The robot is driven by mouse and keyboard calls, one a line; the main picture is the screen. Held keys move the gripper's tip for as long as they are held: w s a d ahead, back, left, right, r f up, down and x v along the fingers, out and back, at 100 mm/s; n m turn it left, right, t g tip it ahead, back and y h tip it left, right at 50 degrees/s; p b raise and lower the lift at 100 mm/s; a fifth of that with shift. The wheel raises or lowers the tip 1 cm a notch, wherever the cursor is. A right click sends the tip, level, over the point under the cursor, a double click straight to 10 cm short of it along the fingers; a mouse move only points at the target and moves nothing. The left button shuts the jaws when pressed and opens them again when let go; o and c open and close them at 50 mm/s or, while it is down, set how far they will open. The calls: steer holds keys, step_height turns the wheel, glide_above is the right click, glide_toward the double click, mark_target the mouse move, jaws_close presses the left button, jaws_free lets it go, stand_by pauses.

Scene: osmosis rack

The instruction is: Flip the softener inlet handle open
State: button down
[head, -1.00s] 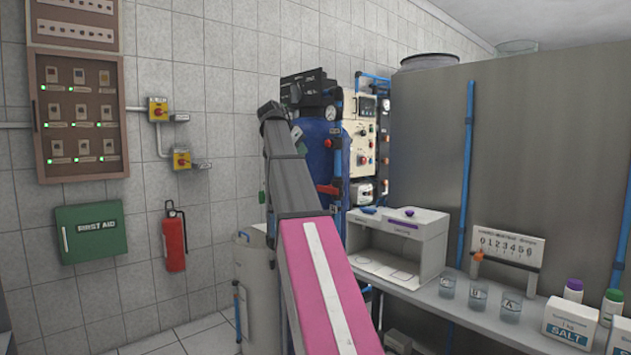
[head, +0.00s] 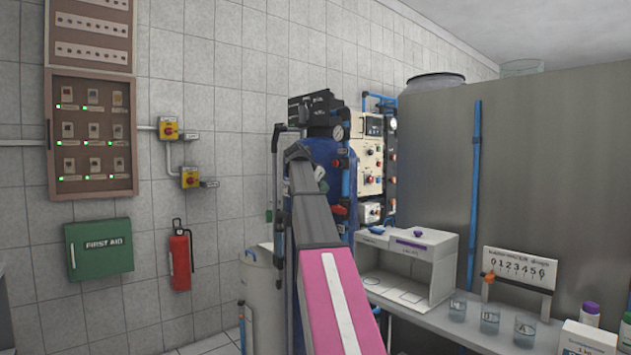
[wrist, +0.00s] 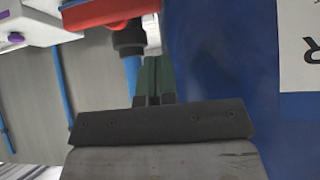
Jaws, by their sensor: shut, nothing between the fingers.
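A red valve handle (wrist: 105,12) lies across the top of the wrist view, on a dark valve body (wrist: 130,38) with a blue pipe (wrist: 133,75) below it. No label shows which valve it is, so I cannot confirm that it is the softener inlet handle. The blue softener tank (wrist: 215,70) fills the right of the wrist view and stands behind my arm in the head view (head: 322,152). My gripper (wrist: 154,62) is shut and empty, its dark green fingers beside the tank, below the red handle in the picture. No contact shows.
The control panel (head: 368,150) and pipes stand just right of the tank. A white open-fronted box (head: 440,280) sits on the bench, with beakers (head: 490,322) to its right. A large grey tank (head: 530,170) rises behind. A fire extinguisher (head: 181,258) hangs on the wall.

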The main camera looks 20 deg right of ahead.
step_height(320, 180, down, 4)
steer(key=shift+d+f, duration=0.1)
steer(key=shift+f, duration=0.05)
stand_by(0.4)
steer(key=shift+w+f, duration=0.25)
steer(key=shift+f, duration=0.05)
steer(key=v, duration=1.1)
